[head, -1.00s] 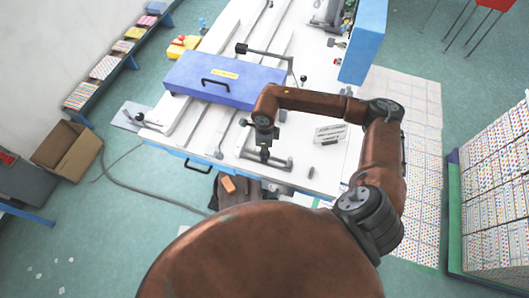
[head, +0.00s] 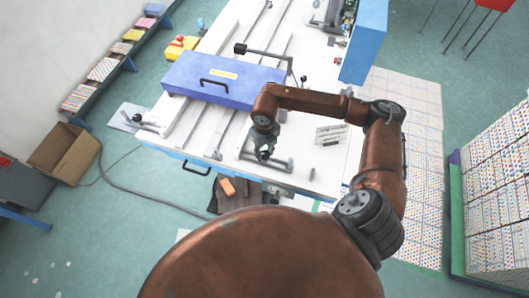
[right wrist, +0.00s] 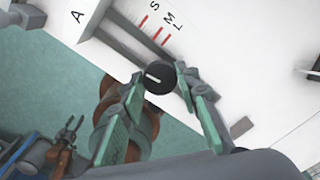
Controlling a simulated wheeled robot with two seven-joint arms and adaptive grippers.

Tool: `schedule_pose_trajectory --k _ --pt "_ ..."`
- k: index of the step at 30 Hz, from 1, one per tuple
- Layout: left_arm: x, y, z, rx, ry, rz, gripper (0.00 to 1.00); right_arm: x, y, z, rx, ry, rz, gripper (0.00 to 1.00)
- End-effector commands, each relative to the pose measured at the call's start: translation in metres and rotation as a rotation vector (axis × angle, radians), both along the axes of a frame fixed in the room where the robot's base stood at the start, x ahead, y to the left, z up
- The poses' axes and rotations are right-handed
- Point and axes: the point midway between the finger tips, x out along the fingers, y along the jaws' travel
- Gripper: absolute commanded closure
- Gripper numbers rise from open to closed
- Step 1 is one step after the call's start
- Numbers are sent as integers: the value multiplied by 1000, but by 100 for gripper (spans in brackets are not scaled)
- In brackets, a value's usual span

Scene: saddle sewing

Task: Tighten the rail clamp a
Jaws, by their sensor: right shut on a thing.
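Rail clamp a shows in the right wrist view as a round black knob (right wrist: 158,79) with a white line across its top. It sits at the edge of a grey bar (right wrist: 118,35) with the letter A beside it. My right gripper (right wrist: 158,76) has its two green fingers on either side of the knob and is shut on it.
A blue hinged box (head: 222,80) with a handle lies across the rails behind my arm. Red marks S, M and L are beside the bar. A cardboard box (head: 66,153) is on the floor.

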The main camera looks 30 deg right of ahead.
Motion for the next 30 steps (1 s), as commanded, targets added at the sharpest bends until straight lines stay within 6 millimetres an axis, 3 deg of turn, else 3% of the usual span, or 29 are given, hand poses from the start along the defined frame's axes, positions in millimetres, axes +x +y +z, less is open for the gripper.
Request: schedule_pose_trajectory --k 10,24,25,30 --pt "0 0 -1 0 1 0 60 0 -1 0 -2 2 -109 95" --pt "-1 0 -1 0 1 0 60 0 -1 0 -2 1 -120 95" --pt "-1 0 -1 0 1 0 60 0 -1 0 -2 1 -120 69" --pt "-1 0 -1 0 1 0 60 0 0 0 -1 1 -119 57"
